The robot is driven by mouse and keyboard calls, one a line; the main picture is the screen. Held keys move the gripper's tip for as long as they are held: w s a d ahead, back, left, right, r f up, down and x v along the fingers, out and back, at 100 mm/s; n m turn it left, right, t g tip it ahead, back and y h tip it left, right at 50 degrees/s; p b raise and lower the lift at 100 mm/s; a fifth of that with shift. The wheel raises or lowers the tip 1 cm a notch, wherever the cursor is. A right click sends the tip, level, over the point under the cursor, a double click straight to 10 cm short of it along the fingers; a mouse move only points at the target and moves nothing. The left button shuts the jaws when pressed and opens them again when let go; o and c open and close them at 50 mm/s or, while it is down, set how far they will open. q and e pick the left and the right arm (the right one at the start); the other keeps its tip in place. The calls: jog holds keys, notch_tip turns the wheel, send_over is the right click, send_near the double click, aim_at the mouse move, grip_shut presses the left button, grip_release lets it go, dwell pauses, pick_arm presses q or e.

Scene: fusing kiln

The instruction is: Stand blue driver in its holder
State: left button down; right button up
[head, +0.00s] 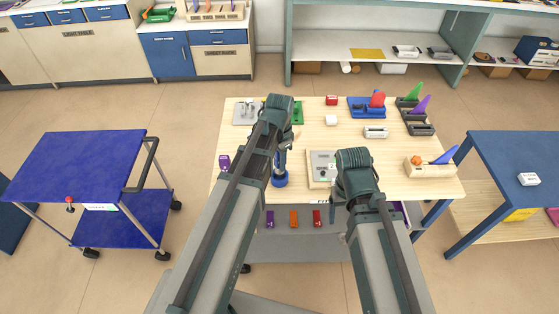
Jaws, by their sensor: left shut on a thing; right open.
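My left gripper (282,150) points down over the front left part of the wooden table. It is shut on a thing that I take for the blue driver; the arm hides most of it. A round blue piece (280,180) shows just below the fingers near the table's front edge. I cannot tell whether it is part of the driver or its holder. My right gripper (337,180) is open beside a grey plate on a wooden board (322,163); its fingers are mostly hidden by its wrist.
The wooden table (240,140) also holds a blue rack (366,108), dark racks (418,125), a wooden rack (430,169) and small boxes. Purple, orange and red pieces (293,218) lie below the front edge. A blue cart (80,165) stands left, a blue table (515,160) right.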

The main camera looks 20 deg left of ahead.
pick_arm(q)
jog(key=shift+f+b, duration=2.05)
jog(key=shift+b, duration=0.05)
jog(key=c, duration=0.5)
grip_release()
jog(key=shift+r, duration=0.2)
notch_tip(320, 180, up, 14)
jog(key=p, duration=1.4)
jog(key=shift+f, duration=0.25)
jog(key=shift+s+d+f+n+y+b, duration=0.2)
jog(key=shift+s+d+f+n+b, duration=0.6)
jog(key=shift+s+d, duration=1.3)
jog(key=shift+s+d+f+n+y+b, duration=0.2)
jog(key=shift+s+d+f+n+b, duration=0.9)
jog(key=shift+s, duration=1.55)
jog(key=shift+s+d+f+n+y+b, duration=0.2)
jog(key=shift+s+d+f+n+b, duration=0.3)
jog(key=shift+s+d, duration=1.75)
